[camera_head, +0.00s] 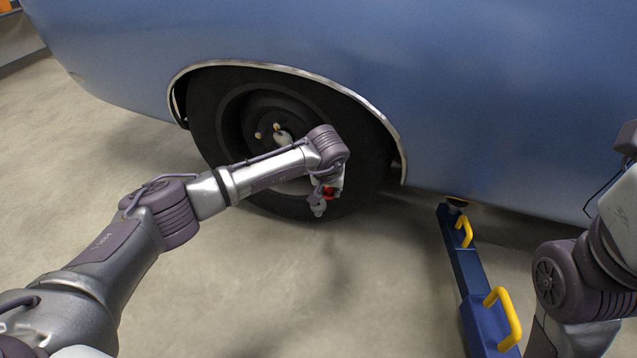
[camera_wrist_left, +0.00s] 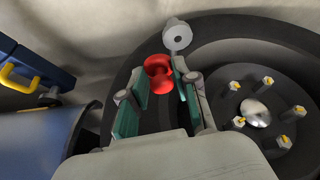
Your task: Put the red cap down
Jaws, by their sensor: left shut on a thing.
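The red cap (camera_wrist_left: 160,76) is held between the fingertips of my left gripper (camera_wrist_left: 158,88) in the left wrist view. In the head view a small part of the red cap (camera_head: 329,191) shows at the end of my left arm. There my left gripper (camera_head: 322,196) hangs in front of the lower right of the black tyre (camera_head: 372,150). A grey round piece with a hole (camera_wrist_left: 177,37) is just beyond the cap; I cannot tell what it belongs to. My right arm shows at the right edge, but its gripper does not.
The blue car body (camera_head: 470,80) arches over the wheel. The hub (camera_wrist_left: 256,113) has several yellow-tipped studs. A dark blue jack or lift arm with yellow handles (camera_head: 505,318) lies on the floor to the right. The concrete floor (camera_head: 290,290) in front is clear.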

